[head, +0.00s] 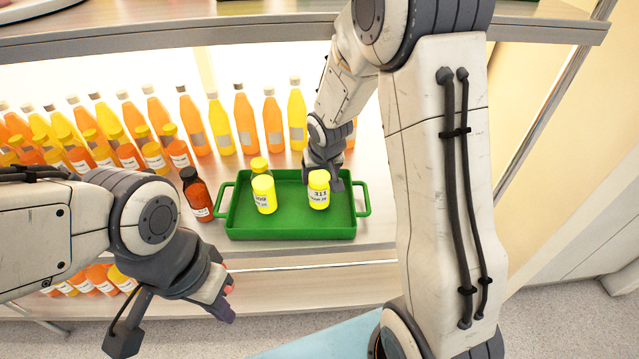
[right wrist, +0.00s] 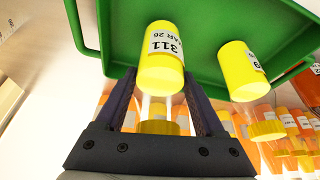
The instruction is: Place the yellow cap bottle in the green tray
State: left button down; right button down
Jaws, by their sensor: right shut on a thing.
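The green tray (head: 290,231) (right wrist: 90,27) stands on the shelf board. A yellow cap bottle labelled 311 (head: 318,191) (right wrist: 161,58) is upright over the tray's right half; I cannot tell whether its base touches the floor. My right gripper (head: 322,180) is shut on this bottle, with a finger on either side in the right wrist view (right wrist: 160,80). My left gripper (head: 170,325) is open and empty in front of the shelf.
A dark-capped brown bottle (head: 196,195) stands just left of the tray. Rows of orange and yellow bottles (head: 244,122) fill the shelf behind and to the left. An upper board (head: 200,32) crosses above. The tray's middle, between the bottles, is clear.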

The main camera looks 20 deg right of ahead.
pick_arm(q)
jog(key=shift+f, duration=0.4)
pick_arm(e)
jog(key=shift+f, duration=0.7)
pick_arm(q)
jog(key=shift+f, duration=0.1)
